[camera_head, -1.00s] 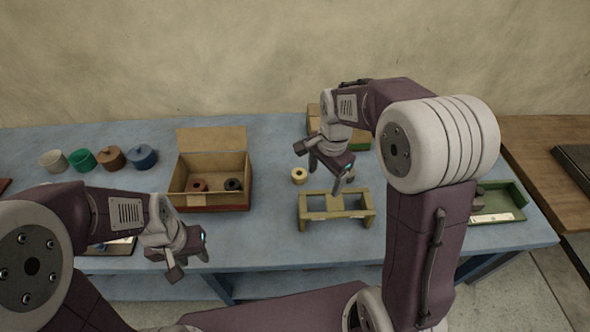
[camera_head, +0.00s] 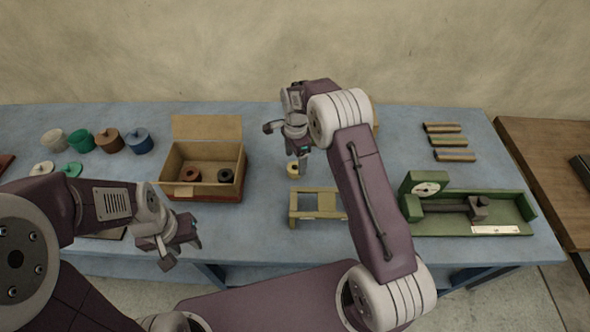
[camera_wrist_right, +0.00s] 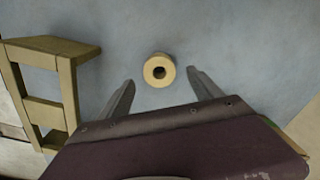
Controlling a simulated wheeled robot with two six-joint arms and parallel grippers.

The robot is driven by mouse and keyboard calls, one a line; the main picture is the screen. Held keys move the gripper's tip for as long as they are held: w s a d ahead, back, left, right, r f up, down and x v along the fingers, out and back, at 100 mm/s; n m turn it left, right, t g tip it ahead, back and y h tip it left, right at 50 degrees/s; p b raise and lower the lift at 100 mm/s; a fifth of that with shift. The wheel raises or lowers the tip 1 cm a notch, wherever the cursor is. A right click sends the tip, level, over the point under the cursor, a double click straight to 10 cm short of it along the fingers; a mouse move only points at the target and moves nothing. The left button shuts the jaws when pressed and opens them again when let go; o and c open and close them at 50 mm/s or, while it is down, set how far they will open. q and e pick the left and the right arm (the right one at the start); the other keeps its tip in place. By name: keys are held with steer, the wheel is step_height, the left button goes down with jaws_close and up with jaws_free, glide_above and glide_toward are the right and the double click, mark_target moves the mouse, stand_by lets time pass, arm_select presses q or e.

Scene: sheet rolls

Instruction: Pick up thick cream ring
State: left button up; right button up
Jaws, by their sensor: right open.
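The thick cream ring (camera_head: 292,169) lies on the blue table, behind the wooden stand. It also shows in the right wrist view (camera_wrist_right: 159,71), hole facing the camera. My right gripper (camera_head: 299,167) is over the table at the ring, pointing down. In the right wrist view the right gripper (camera_wrist_right: 160,80) has its fingers spread apart. The ring appears between and slightly beyond the fingertips, and neither finger visibly touches it. My left gripper (camera_head: 181,249) hangs near the front edge of the table at the left, and its finger gap is not clear.
A wooden stand (camera_head: 305,207) is in front of the ring. An open box (camera_head: 203,197) with a brown and a dark ring stands left. A green gauge tray (camera_head: 500,213) and several rolls (camera_head: 450,141) are at the right.

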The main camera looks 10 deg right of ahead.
mark_target(295, 167)
step_height(295, 167, down, 4)
steer(key=shift+s+a+f, duration=0.1)
steer(key=shift+a, duration=0.05)
steer(key=shift+f, duration=0.2)
steer(key=shift+r, duration=0.1)
steer(key=c, duration=1.5)
steer(key=shift+r, duration=0.1)
